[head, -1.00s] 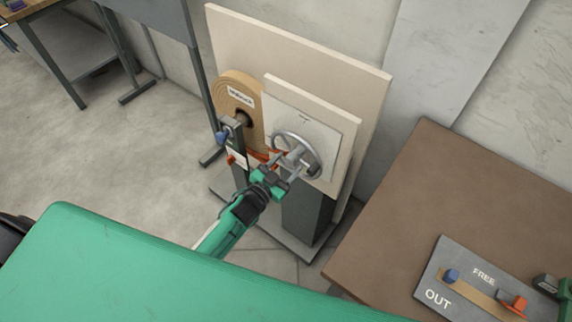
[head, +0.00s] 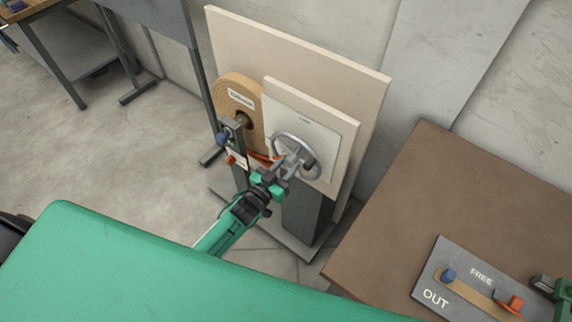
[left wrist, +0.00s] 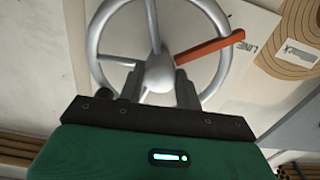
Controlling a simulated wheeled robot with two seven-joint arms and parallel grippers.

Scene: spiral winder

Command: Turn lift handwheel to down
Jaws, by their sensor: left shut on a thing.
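The lift handwheel (head: 290,135) is a grey metal ring with spokes, mounted on a pale panel in the head view. It fills the top of the left wrist view, where its hub (left wrist: 160,72) and an orange pointer-like bar (left wrist: 212,46) show. My left gripper (head: 287,168) reaches it from the lower left and is shut on the handwheel around its centre. In the left wrist view its dark fingers (left wrist: 158,88) lie on either side of a spoke below the hub. A dark knob (head: 309,164) shows at the wheel's lower right.
A tan spiral roll (head: 237,95) and a post with a blue knob (head: 223,139) stand left of the wheel. A brown table (head: 400,220) at right carries a grey plate (head: 428,281) marked OUT and FREE. Open floor lies at left.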

